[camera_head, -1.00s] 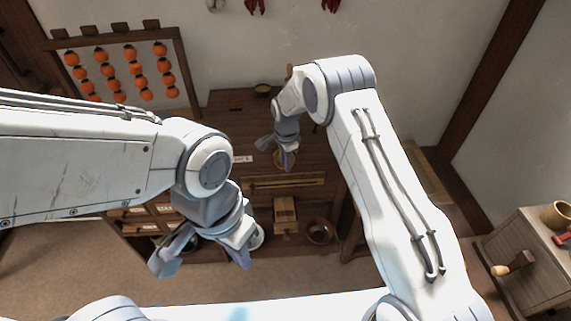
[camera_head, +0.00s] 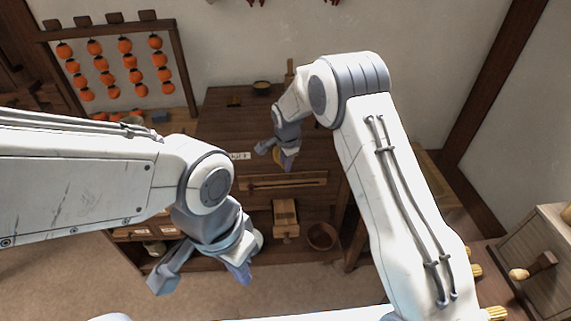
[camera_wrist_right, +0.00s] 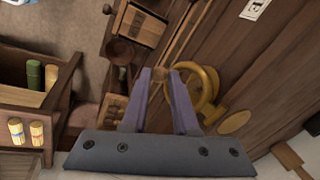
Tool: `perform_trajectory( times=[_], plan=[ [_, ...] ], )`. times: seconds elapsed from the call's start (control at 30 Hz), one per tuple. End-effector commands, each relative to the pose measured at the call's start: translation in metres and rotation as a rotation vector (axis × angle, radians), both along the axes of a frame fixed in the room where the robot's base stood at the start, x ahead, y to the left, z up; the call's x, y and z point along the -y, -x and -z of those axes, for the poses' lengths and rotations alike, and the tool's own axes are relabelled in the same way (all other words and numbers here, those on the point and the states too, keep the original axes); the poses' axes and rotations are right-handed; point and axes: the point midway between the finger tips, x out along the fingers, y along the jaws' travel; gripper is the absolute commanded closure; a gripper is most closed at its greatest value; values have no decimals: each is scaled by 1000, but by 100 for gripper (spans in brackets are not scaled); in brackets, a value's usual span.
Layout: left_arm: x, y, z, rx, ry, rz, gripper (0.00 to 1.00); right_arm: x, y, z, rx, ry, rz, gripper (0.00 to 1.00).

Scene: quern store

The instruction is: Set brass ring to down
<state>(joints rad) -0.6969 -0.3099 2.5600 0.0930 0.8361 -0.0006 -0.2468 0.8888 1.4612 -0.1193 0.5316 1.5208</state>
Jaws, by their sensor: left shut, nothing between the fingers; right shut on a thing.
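The brass ring (camera_wrist_right: 208,92) is a yellow loop on the dark wooden cabinet front in the right wrist view, just right of my right fingers. In the head view a little of the brass ring (camera_head: 278,157) shows behind my right gripper (camera_head: 277,154). In the wrist view my right gripper (camera_wrist_right: 160,72) is shut on part of the ring, with a bit of tan between the fingertips; the exact contact is partly hidden.
A wooden box (camera_head: 285,217) and a brown bowl (camera_head: 321,236) stand below the ring. A pale chest (camera_head: 550,250) stands at the right. Floor at lower left is clear.

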Motion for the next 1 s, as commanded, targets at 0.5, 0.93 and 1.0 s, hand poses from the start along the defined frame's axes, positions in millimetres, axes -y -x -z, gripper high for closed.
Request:
perform_trajectory(
  times=[0.5,0.93,1.0],
  plan=[
    [0,0,1,0,0,0,100,-1,12,13,-39,7,-1,44],
    [0,0,4,0,0,0,100,2,10,0,-27,7,2,44],
    [0,0,8,0,0,0,100,1,12,-10,-26,6,1,44]
  ],
)
